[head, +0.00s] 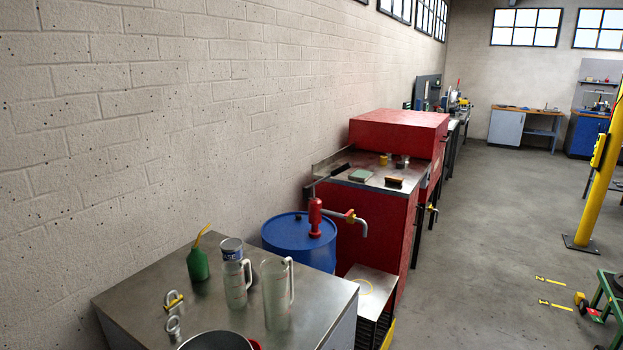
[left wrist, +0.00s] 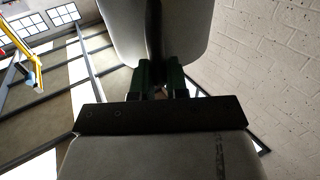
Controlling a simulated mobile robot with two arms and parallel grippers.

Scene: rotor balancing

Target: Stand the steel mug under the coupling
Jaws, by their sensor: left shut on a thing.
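My left gripper (left wrist: 159,75) shows in the left wrist view, its two green fingers shut on a dark upright strip. This strip runs up the side of a smooth grey rounded body, which looks like the steel mug (left wrist: 120,30) held by its handle. Its rim and inside are not visible. Neither gripper shows in the head view. I cannot tell which part is the coupling. A brass tap (head: 432,209) juts from the red cabinet.
A low metal rack (head: 370,282) stands beside the drum. The floor on the right is mostly clear.

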